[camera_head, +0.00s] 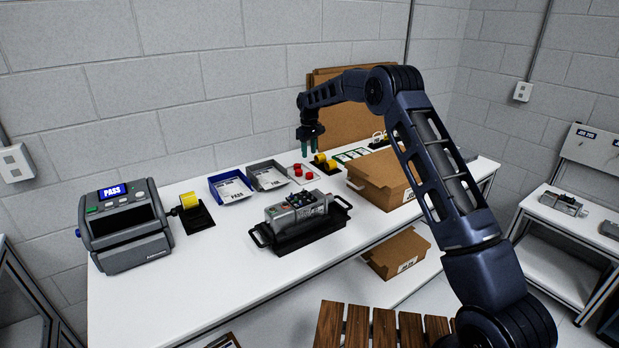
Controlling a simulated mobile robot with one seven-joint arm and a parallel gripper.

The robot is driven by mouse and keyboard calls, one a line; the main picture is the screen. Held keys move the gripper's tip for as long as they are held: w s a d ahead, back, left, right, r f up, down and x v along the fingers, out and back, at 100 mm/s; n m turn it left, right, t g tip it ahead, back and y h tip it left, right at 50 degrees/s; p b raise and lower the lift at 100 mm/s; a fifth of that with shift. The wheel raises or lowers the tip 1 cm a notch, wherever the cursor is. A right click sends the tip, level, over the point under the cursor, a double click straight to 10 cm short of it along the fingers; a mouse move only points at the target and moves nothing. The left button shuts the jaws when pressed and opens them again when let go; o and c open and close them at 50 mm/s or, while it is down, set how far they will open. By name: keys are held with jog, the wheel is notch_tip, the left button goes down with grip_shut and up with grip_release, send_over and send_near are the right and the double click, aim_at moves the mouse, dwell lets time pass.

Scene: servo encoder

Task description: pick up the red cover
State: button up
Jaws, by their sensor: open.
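Two small red round pieces, which look like red covers, sit on a pale plate (303,173) towards the back of the white table. One red cover (297,167) is at the back left, the other red cover (309,175) is a little nearer on the right. My gripper (309,151) is open and empty, pointing down, and appears above and just behind them in the picture. Its exact height over them cannot be told. No gripper part hides either cover.
A blue tray (231,187) and a grey tray (267,177) are left of the plate. Yellow rolls (320,159) sit close on the right. A grey device in a black tray (340,219) is in front, a cardboard box (372,187) to the right.

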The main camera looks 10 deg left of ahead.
send_over(309, 174)
notch_tip(309, 174, down, 6)
jog(key=shift+a+r, duration=0.15)
jog(key=shift+r, duration=0.1)
jog(key=shift+w+d+f, duration=0.1)
jog(key=shift+f, duration=1.3)
jog(key=shift+d+f, duration=0.1)
jog(key=shift+f, duration=1.3)
jog(key=shift+c, duration=0.4)
jog(key=c, duration=0.6)
